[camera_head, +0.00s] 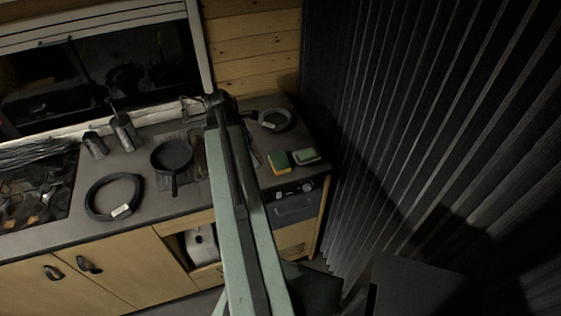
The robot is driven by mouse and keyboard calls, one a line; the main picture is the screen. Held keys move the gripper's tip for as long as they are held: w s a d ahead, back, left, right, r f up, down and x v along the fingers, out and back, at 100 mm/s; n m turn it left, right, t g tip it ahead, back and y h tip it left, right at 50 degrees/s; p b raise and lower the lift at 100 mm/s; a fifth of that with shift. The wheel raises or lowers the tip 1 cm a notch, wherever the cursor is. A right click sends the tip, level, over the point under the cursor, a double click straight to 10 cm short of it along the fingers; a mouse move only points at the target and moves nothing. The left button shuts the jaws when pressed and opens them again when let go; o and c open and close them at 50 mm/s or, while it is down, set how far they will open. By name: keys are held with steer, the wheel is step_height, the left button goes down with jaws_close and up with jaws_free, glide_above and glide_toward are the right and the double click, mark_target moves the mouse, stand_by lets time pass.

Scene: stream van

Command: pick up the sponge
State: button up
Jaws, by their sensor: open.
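A yellow and green sponge (279,162) lies on the grey counter, just right of my arm and near the counter's front edge. A second sponge, green with a pale side (305,157), lies close to its right. Both are uncovered in this view. My arm reaches up through the middle of the picture to a dark joint left of and beyond the sponges. I cannot make out my gripper or its fingers. Nothing is seen touching either sponge.
A dark pan (172,158) and metal cups (124,131) stand left of my arm. Knobs (306,188) sit below the sponges. A dark pleated curtain (420,110) closes the right side.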

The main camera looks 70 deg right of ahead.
glide_toward(279, 159)
steer(key=shift+s+f+n+g, duration=0.3)
steer(key=shift+s+n+g, duration=0.05)
steer(key=shift+n+g, duration=0.05)
steer(key=b+x, duration=0.5)
steer(key=w+b+x, duration=0.1)
steer(key=b+x, duration=0.1)
steer(key=x, duration=0.1)
steer(key=shift+f+b, duration=0.2)
steer(key=shift+b, duration=0.2)
steer(key=shift+r, duration=0.2)
steer(key=c, duration=1.3)
step_height(279, 159, up, 10)
steer(key=p, duration=1)
